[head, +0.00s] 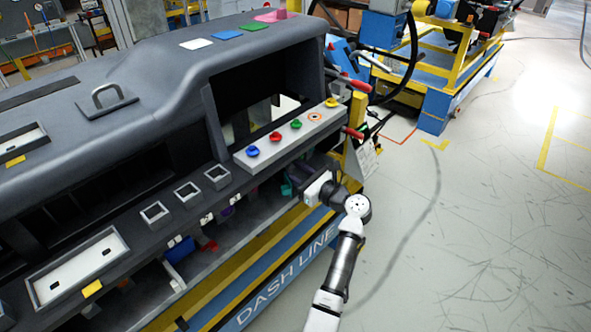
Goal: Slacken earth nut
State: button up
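My gripper (303,178) reaches in from the lower right, at the front edge of the grey dashboard module (150,75), below the right end of the panel with coloured knobs. Its fingers are dark, small and partly lost against the shadowed recess, so I cannot tell whether they are open or shut or touch anything. A small green part (286,188) shows just left of the gripper. I cannot make out an earth nut; it may be hidden behind the gripper or too small to see.
A light panel (270,156) carries blue, red, green and yellow knobs above the gripper. Red-handled levers (354,82) stick out at the module's right end. A blue and yellow stand (290,262) supports the module. The floor (480,220) to the right is clear.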

jog(key=shift+w+a, duration=0.1)
jog(key=shift+c, duration=0.2)
jog(key=c, duration=0.7)
jog(key=shift+o, duration=0.2)
